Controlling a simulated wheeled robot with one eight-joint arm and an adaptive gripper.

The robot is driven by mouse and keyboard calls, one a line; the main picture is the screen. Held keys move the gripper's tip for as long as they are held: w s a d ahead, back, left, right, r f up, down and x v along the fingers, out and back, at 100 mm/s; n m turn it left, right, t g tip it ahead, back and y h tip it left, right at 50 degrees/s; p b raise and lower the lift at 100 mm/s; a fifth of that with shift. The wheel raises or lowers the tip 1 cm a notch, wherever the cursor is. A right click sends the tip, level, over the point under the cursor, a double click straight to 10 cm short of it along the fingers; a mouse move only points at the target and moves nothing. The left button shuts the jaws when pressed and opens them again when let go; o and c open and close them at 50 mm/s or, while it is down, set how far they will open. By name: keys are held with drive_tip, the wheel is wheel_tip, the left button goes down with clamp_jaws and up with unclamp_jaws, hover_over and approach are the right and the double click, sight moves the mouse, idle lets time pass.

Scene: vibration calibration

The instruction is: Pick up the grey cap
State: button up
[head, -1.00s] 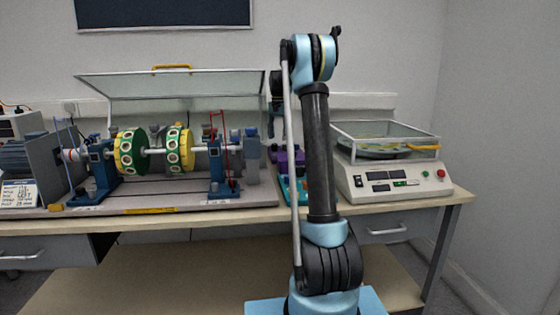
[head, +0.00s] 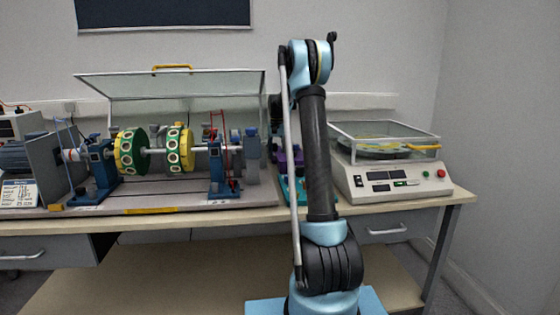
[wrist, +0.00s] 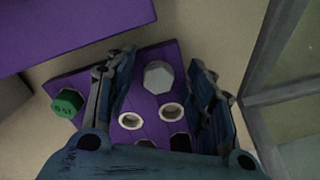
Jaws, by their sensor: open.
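The grey cap (wrist: 158,76), a faceted light-grey piece, sits on a purple block (wrist: 152,106) in the wrist view. My gripper (wrist: 163,60) is open above the block, with one dark blue finger on each side of the cap and visible gaps between. The fingers do not appear to touch the cap. In the head view my arm hides the gripper and the cap.
A green cap (wrist: 67,102) is at the block's left edge. Two white-rimmed round holes (wrist: 171,112) lie below the grey cap. A larger purple object (wrist: 70,30) is at upper left. A glass-lidded machine (head: 395,180) stands right of my arm.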

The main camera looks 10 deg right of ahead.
drive_tip(key=shift+c, duration=0.3)
drive_tip(key=c, duration=0.7)
drive_tip(key=shift+r, duration=0.15)
